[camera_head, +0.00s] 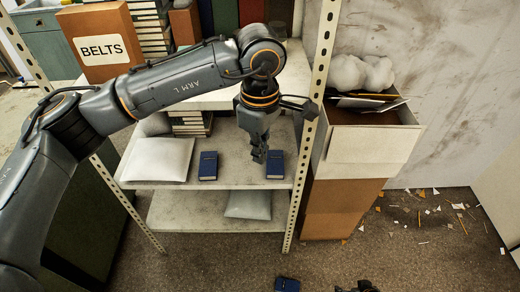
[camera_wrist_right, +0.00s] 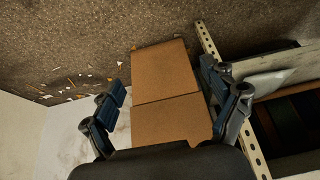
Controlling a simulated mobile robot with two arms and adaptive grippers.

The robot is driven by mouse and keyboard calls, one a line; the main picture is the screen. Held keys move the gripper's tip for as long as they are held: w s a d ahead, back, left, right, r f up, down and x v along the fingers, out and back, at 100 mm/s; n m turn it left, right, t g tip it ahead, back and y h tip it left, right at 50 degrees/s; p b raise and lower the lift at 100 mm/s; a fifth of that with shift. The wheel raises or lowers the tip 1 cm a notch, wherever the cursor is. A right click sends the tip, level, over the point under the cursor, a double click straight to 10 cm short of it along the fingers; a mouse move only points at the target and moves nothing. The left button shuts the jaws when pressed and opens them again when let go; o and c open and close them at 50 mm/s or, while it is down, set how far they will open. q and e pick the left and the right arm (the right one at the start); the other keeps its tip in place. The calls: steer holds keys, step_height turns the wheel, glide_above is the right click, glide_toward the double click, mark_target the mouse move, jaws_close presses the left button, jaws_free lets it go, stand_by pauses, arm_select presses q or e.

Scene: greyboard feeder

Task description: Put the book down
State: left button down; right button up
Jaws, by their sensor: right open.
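Three blue books show in the head view. One book (camera_head: 208,166) lies on the middle shelf (camera_head: 232,177), and another book (camera_head: 275,164) lies further right on that shelf. A third book (camera_head: 287,285) is cut off by the bottom edge; what it rests on is unclear. My left gripper (camera_head: 259,158) points down just left of the right-hand shelf book; whether its fingers touch that book, or are parted, is unclear. My right gripper (camera_head: 364,288) barely shows at the bottom edge. In the right wrist view its fingers (camera_wrist_right: 168,108) are wide apart with nothing between them.
A white pillow-like packet (camera_head: 158,160) lies left on the middle shelf, another packet (camera_head: 248,205) below. A perforated post (camera_head: 313,120) stands right of the left gripper. Beyond it is a brown carton (camera_head: 340,208). Scraps litter the floor (camera_head: 440,225). A BELTS box (camera_head: 103,45) sits above.

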steer(key=s+a+f+g, duration=0.1)
steer(key=s+a+f, duration=0.1)
steer(key=s, duration=0.6)
steer(key=s+a+f+n+g, duration=0.1)
steer(key=s+a+f, duration=0.2)
steer(key=s, duration=0.6)
steer(key=s+a+f+g, duration=0.2)
steer(key=s+f, duration=0.4)
steer(key=s, duration=0.3)
steer(key=shift+a+f+n, duration=0.2)
steer(key=shift+n, duration=0.2)
steer(key=shift+s, duration=0.1)
